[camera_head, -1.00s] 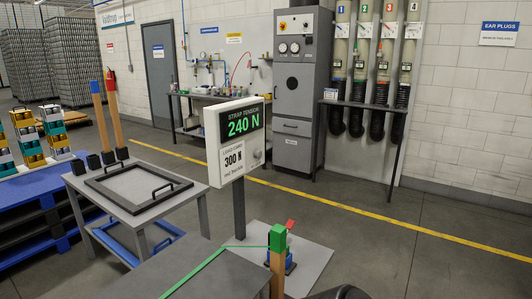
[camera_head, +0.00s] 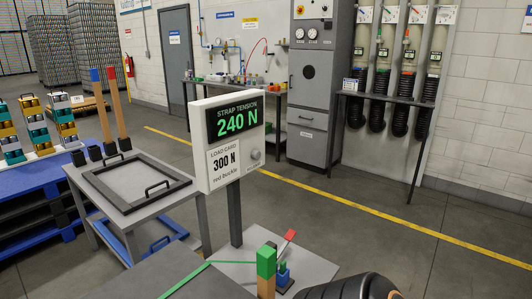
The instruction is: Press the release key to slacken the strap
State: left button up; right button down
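A tension display (camera_head: 235,121) on a dark post reads STRAP TENSION 240 N, with a card below reading LOAD CARD 300 N, red buckle. A green strap (camera_head: 190,276) runs across a grey top to a wooden post with a green top (camera_head: 265,262). Beside that post is a small blue device (camera_head: 283,276) with a tilted red-tipped lever (camera_head: 289,236). I cannot tell which part is the release key. A black rounded part, likely my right arm, shows at the bottom edge. Neither gripper's fingertips are in view.
A grey table (camera_head: 152,210) with a black handled frame (camera_head: 137,181) stands at left. Blue pallets (camera_head: 40,222) are further left. A workbench (camera_head: 235,103) and a grey cabinet (camera_head: 314,130) stand by the back wall. The floor at right is clear.

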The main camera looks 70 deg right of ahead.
aim_at(255, 155)
jog(key=k+l, duration=0.1)
jog(key=l, duration=0.55)
jog(key=k+l, duration=0.1)
jog(key=l, duration=0.55)
jog(key=k+l, duration=0.1)
jog(key=l, duration=0.55)
jog(key=k+l, duration=0.1)
jog(key=l, duration=0.55)
